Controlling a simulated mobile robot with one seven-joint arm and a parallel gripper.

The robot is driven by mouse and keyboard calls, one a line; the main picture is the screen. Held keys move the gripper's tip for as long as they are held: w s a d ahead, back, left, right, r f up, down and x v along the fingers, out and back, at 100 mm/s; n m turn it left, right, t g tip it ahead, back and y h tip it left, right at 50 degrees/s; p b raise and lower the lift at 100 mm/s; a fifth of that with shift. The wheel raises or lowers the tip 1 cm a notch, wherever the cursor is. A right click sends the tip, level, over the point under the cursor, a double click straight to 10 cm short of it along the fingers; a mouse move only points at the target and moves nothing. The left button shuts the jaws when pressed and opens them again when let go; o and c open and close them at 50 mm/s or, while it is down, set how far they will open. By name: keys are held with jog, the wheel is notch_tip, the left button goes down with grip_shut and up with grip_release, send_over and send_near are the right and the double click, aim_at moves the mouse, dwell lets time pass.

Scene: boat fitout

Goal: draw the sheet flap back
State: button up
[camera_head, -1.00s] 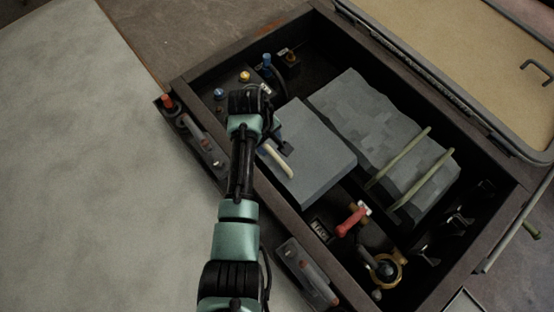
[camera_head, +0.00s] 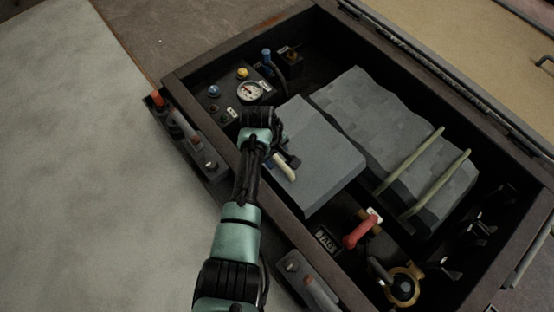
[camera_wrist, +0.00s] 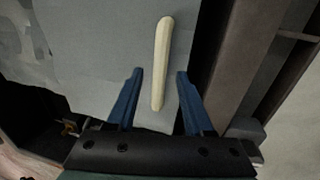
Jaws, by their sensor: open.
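The sheet flap (camera_head: 316,165) is a flat grey panel inside the dark box, beside a larger rumpled grey sheet. A cream bar handle (camera_head: 285,168) lies on the flap near its left edge. In the wrist view the handle (camera_wrist: 162,62) stands out against the grey flap (camera_wrist: 95,40). My gripper (camera_wrist: 158,72) has two blue fingers, open and apart, with the handle's near end between them and nothing gripped. In the head view my wrist partly hides the fingers and the flap's left edge. I cannot tell how far the fingertips are above the flap.
The dark box (camera_head: 270,216) has raised walls around the flap. A gauge (camera_head: 250,91) and knobs sit at its upper left, a red handle (camera_head: 360,232) and a brass ring fitting (camera_head: 404,287) at its lower right. Two cream rods cross the rumpled sheet (camera_head: 375,130). A pale surface (camera_head: 80,170) lies clear at left.

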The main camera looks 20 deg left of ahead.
jog(key=shift+f, duration=0.25)
grip_shut()
dwell(1.4)
